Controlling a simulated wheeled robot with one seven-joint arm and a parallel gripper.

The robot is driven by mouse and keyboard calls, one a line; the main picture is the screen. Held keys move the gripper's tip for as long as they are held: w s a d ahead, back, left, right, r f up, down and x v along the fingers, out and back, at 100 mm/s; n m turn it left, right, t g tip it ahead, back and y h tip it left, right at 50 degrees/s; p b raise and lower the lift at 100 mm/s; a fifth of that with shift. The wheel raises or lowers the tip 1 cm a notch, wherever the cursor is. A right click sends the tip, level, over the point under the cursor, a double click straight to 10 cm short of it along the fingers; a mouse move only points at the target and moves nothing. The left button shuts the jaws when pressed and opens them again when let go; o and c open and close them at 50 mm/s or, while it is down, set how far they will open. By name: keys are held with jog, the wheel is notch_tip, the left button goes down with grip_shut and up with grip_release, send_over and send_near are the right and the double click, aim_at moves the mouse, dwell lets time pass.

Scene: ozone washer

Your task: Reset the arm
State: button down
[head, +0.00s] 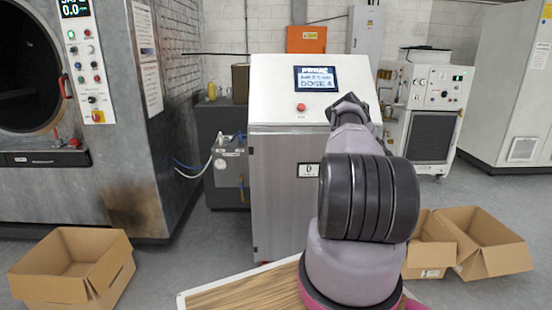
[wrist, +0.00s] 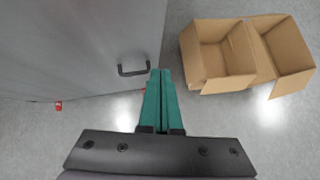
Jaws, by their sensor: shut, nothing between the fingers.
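My gripper (wrist: 161,100) shows in the wrist view as two green fingers lying together, shut and empty. The fingertips point toward a black handle (wrist: 133,70) on a grey cabinet face. In the head view my arm is raised in front of the steel cabinet (head: 276,185), and its own bulk hides the fingers.
Open cardboard boxes stand on the floor at left (head: 75,268) and at right (head: 488,243); the right ones also show in the wrist view (wrist: 215,55). A large washer (head: 75,190) stands at left. Floor between the left box and the cabinet is clear.

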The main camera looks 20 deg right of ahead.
jog(key=shift+r, duration=0.1)
jog(key=w+a+r+m+h, duration=0.15)
jog(key=r+m, duration=0.25)
jog(key=r, duration=0.4)
jog(key=w+a+r+m+h, duration=0.1)
jog(key=w+a+r+m, duration=0.15)
jog(key=r, duration=0.65)
jog(key=w+a+r+m+h, duration=0.1)
jog(key=w+r+m, duration=0.25)
jog(key=r, duration=0.45)
jog(key=s+a+r+m+y, duration=0.2)
jog(key=a+r+m, duration=0.9)
jog(key=a+r, duration=0.65)
jog(key=s+a+r+m+y, duration=0.1)
jog(key=s+a+r+m, duration=0.25)
jog(key=a, duration=0.55)
jog(key=s+a+r+m+t+y, duration=0.15)
jog(key=s+a+r, duration=0.3)
jog(key=a, duration=0.45)
jog(key=s+a+r+m+g+y, duration=0.1)
jog(key=s+a+r+m+y, duration=0.15)
jog(key=s+a, duration=0.45)
jog(key=s+a+m+y, duration=0.4)
jog(key=s+a, duration=1.3)
jog(key=a, duration=0.4)
jog(key=shift+s+f, duration=0.3)
jog(key=shift+f, duration=0.1)
